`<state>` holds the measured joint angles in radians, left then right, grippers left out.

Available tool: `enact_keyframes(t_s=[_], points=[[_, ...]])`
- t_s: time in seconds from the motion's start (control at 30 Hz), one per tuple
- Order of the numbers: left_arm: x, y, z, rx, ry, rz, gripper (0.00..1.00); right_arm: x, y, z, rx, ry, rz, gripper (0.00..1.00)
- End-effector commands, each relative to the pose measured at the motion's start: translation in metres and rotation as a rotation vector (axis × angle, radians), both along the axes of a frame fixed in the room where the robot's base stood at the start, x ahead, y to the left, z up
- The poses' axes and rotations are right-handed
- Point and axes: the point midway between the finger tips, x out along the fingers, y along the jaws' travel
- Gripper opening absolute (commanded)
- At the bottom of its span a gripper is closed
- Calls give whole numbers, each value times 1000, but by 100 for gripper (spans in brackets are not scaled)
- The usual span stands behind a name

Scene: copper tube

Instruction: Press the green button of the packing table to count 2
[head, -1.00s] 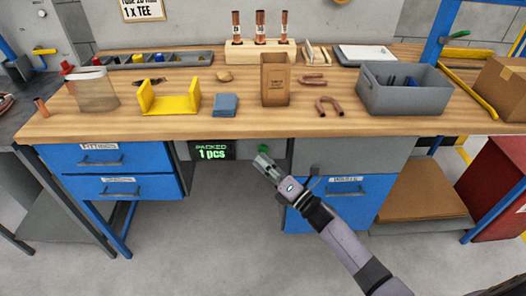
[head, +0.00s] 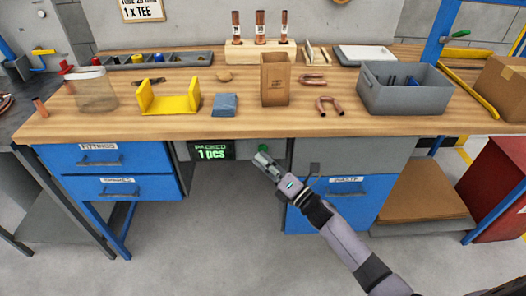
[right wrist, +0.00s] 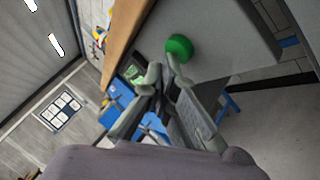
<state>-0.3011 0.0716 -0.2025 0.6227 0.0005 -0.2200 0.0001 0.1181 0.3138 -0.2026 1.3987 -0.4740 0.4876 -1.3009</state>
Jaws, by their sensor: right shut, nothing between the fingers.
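The green button (head: 263,149) sits on the grey front panel under the packing table's top (head: 240,128). It also shows as a round green knob in the right wrist view (right wrist: 179,47). The counter display (head: 212,151) to its left reads "PACKED 1 pcs". My right gripper (head: 262,158) is shut and empty, with its fingertips just below the button. In the right wrist view the fingertips (right wrist: 164,68) are close to the button; I cannot tell whether they touch it. My left gripper is not in view.
Blue drawers (head: 115,172) are left of the display and a blue cabinet (head: 338,205) is right of my gripper. The space under the table's middle is open.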

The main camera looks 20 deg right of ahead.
Motion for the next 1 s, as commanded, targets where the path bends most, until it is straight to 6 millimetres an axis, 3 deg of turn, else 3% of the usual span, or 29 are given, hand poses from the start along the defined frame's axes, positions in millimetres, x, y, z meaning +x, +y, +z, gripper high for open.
enact_keyframes(t_s=[0.67, 1.0], points=[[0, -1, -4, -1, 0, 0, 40, 5, -2, 0, 0, 0, -1, 0], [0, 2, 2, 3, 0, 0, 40, -8, 2, 1, 1, 1, -1, 0]])
